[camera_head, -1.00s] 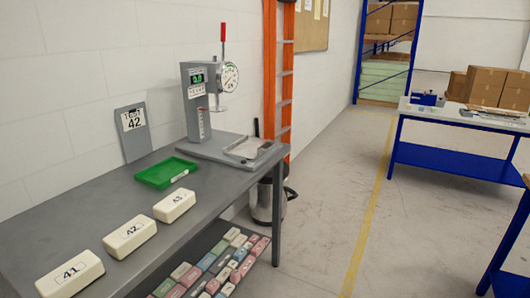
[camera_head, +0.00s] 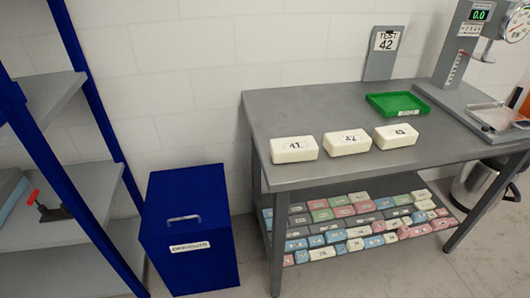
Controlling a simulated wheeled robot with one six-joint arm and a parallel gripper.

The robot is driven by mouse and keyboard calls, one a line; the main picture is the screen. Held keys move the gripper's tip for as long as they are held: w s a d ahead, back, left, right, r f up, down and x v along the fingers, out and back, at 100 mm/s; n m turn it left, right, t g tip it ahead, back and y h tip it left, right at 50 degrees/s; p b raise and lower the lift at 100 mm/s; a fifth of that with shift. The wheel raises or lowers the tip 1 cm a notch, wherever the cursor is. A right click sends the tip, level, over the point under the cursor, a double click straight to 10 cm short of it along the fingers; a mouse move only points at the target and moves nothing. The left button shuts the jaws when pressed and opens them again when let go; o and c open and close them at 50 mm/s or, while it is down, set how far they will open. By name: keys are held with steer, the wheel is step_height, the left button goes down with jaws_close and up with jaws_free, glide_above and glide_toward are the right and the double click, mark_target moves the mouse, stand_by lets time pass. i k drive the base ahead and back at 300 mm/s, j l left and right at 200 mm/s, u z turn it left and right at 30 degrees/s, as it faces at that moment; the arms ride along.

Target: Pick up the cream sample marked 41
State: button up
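The cream sample marked 41 (camera_head: 293,149) lies on the grey table near its left front, its label facing up. The cream sample marked 42 (camera_head: 347,142) lies just right of it, and the cream sample marked 43 (camera_head: 396,136) is right of that. The three stand apart in a row along the front edge. My gripper is not in view.
The grey table (camera_head: 290,105) also bears a green tray (camera_head: 397,104), a sign reading TEST 42 (camera_head: 384,50) and a press (camera_head: 463,50). Several coloured blocks fill its lower shelf. A blue offcuts bin (camera_head: 188,226) stands left, beside a blue-framed shelf rack (camera_head: 78,95).

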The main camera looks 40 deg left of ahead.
mark_target(303, 148)
steer(key=u, duration=1.5)
steer(key=i, duration=0.1)
steer(key=j+u, duration=0.05)
